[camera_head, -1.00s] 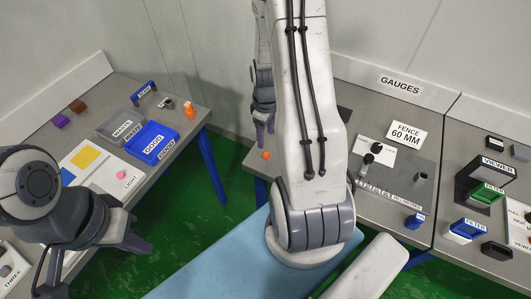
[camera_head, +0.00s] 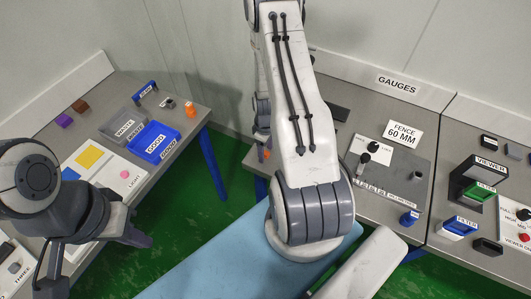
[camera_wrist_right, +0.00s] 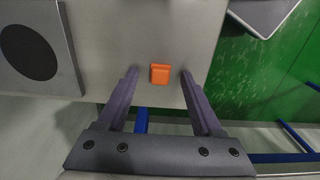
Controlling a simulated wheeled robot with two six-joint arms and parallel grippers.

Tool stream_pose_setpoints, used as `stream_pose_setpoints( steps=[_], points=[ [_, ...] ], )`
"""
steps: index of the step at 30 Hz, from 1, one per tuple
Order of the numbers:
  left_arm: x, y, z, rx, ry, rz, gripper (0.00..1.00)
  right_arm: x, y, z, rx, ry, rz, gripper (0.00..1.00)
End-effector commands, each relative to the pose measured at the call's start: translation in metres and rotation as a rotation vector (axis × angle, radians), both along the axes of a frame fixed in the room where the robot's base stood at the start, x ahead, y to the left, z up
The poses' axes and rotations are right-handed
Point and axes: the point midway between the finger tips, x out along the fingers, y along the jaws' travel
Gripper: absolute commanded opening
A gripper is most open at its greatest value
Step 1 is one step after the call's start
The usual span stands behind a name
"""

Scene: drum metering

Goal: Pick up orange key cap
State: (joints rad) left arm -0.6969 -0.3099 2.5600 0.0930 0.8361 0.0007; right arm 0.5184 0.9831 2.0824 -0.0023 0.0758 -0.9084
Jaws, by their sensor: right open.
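The orange key cap (camera_wrist_right: 160,74) is a small square orange block on the grey bench top, close to the bench edge in the right wrist view. My right gripper (camera_wrist_right: 160,73) is open, with one finger to each side of the cap in that view; no contact shows, and the height gap cannot be judged. In the head view the cap (camera_head: 267,155) shows small beside the right gripper (camera_head: 262,138), which is partly hidden by my right arm. My left gripper (camera_head: 139,239) is at lower left, dark and partly covered by its own wrist.
Another orange piece (camera_head: 189,109) stands on the left bench near the blue tray (camera_head: 154,154) and grey tray (camera_head: 122,126). The gauge plate (camera_head: 410,180), the FENCE 60 MM sign (camera_head: 403,133) and the viewer (camera_head: 487,180) are to the right. Green floor lies between benches.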

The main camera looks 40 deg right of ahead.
Motion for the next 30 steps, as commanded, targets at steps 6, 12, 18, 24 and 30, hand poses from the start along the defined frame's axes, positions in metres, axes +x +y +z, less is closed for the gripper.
stream_pose_setpoints(
  steps=[6,12,18,24,30],
  points=[
    [0.000,0.000,0.000,0.000,0.000,0.000,0.00,0.000,0.000,0.000,0.000,0.000,0.000,0.33],
    [0.000,0.000,0.000,0.000,0.000,0.000,0.00,0.000,0.000,0.000,0.000,0.000,0.000,0.00],
    [0.000,0.000,0.000,0.000,0.000,0.000,0.00,0.000,0.000,0.000,0.000,0.000,0.000,0.00],
    [0.000,0.000,-0.003,0.000,0.000,0.000,0.00,0.000,-0.001,0.005,-0.001,-0.001,-0.001,0.00],
    [0.000,0.000,-0.012,0.000,0.000,0.002,0.00,0.001,-0.001,0.024,-0.003,-0.004,0.000,0.00]
  ],
)
